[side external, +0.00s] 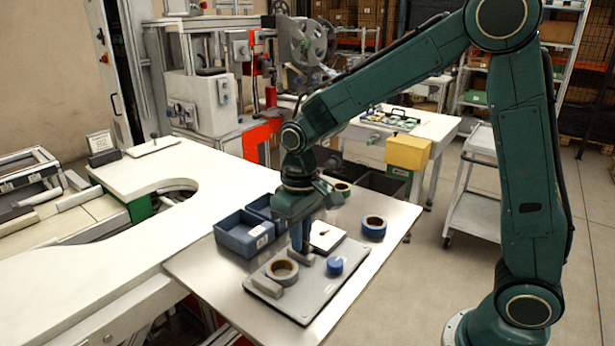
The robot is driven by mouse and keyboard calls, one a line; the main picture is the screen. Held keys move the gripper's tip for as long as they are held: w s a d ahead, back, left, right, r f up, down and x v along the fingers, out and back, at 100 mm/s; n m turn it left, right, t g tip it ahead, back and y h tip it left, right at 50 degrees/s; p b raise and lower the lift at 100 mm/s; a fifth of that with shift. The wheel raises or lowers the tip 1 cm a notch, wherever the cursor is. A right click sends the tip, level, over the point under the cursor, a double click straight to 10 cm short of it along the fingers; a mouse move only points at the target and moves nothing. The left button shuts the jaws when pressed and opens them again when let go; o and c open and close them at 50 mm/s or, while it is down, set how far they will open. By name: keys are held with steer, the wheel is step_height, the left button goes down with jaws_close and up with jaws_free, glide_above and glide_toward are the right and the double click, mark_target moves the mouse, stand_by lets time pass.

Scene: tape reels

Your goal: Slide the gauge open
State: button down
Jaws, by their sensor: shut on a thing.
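The gauge is a grey plate (318,297) on the metal bench top, with a grey block (267,287) at its left front edge. A second grey block, which looks like the sliding jaw (307,259), stands farther back on the plate. A grey tape reel with a brown core (283,271) lies flat between the two blocks. My gripper (301,248) points straight down over the plate, its blue fingers shut on the sliding jaw. The exact contact is small and partly hidden.
A small blue cylinder (334,266) stands on the plate to the right. A white dial panel (324,237) is behind my gripper. Blue bins (243,236) stand at left.

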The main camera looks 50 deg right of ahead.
mark_target(308, 252)
steer(key=shift+d, duration=0.25)
steer(key=c, duration=1.4)
jaws_free()
steer(key=shift+r, duration=0.15)
step_height(308, 252, up, 14)
steer(key=shift+f, duration=0.2)
steer(key=s+d+f+t, duration=0.1)
steer(key=s+d+t, duration=0.1)
steer(key=s, duration=0.7)
steer(key=s+d+t, duration=0.2)
steer(key=s+t, duration=0.1)
steer(key=s, duration=0.7)
steer(key=shift+s+d+f+t, duration=0.15)
steer(key=shift+s+f+t, duration=0.1)
steer(key=shift+f+t, duration=0.1)
